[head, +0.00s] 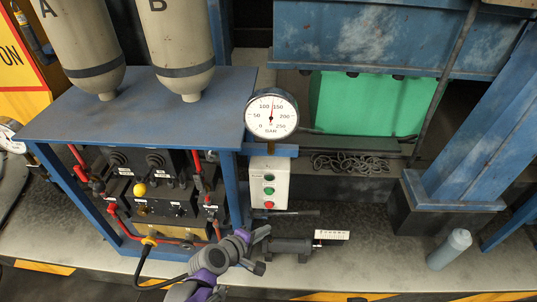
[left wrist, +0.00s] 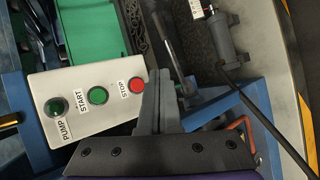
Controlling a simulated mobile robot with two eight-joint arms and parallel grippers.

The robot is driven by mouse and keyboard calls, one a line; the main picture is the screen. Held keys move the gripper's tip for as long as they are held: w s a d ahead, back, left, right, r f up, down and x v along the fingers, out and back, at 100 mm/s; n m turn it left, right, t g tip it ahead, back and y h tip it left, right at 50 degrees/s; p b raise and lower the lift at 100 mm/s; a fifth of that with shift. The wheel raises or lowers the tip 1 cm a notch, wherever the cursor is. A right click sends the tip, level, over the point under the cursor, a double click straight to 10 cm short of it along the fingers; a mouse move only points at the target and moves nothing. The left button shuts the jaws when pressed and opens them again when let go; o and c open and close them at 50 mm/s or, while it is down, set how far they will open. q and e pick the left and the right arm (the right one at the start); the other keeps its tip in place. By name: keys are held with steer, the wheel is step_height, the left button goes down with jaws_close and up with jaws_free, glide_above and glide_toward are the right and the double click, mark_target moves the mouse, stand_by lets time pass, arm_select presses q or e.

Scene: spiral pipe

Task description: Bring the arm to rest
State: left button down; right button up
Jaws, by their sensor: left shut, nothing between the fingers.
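My left arm (head: 205,276) comes in at the bottom of the head view. My left gripper (head: 262,234) is shut and empty, in front of the blue frame and below the white control box (head: 269,183). In the left wrist view the closed grey fingers (left wrist: 160,92) show beside the red STOP button (left wrist: 136,86) of the box. I cannot tell whether they touch the box. My right arm and gripper are not in view.
A round pressure gauge (head: 271,114) stands above the box. A grey cylinder device with a lever (head: 291,249) lies right of my gripper. The blue bench (head: 150,105) carries two tanks. A grey bottle-like cylinder (head: 449,249) stands right. The floor between looks clear.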

arm_select(q)
steer(key=s+a+m+g+y, duration=0.2)
steer(key=s+a+m+y, duration=0.2)
steer(key=s+a+m, duration=0.5)
steer(key=s+a+m+g+y, duration=0.3)
steer(key=s+a, duration=0.5)
steer(key=s, duration=0.5)
step_height(320, 180, up, 23)
steer(key=w+t+p, duration=0.1)
steer(key=p, duration=1.8)
steer(key=shift+w+d+r+p, duration=0.2)
steer(key=shift+w+d+p, duration=0.05)
steer(key=shift+w+p, duration=0.15)
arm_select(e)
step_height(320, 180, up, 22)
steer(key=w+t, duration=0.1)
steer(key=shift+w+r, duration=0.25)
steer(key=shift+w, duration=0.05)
arm_select(q)
steer(key=shift+s, duration=0.15)
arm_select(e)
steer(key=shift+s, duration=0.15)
